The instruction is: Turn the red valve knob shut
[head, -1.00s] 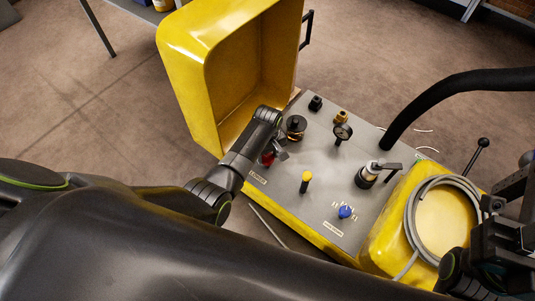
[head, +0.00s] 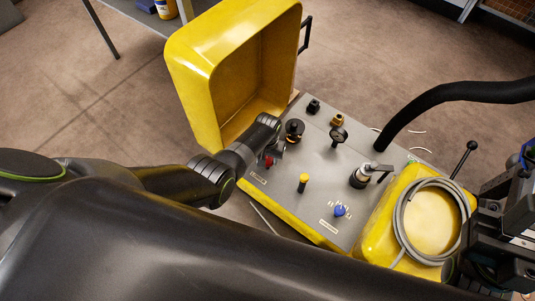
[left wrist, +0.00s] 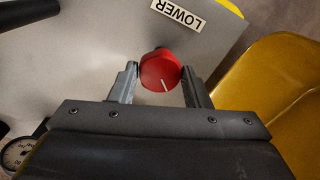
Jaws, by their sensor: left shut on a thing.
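The red valve knob (left wrist: 160,70) sits on the grey panel (left wrist: 95,50), and a white line on its face runs down and slightly right in the left wrist view. My left gripper (left wrist: 160,72) has a finger on each side of the knob and is shut on it. In the head view the red knob (head: 268,162) shows partly beside my left gripper (head: 274,157), at the panel's left edge. My right arm's end (head: 505,230) is at the right edge of the head view, and its fingers cannot be made out.
An open yellow lid (head: 190,70) stands behind the panel, close to my left arm. The panel carries a dial gauge (head: 338,135), a yellow-topped lever (head: 303,181), a blue knob (head: 340,211) and a black-handled valve (head: 362,176). A coiled grey hose (head: 402,224) lies at right.

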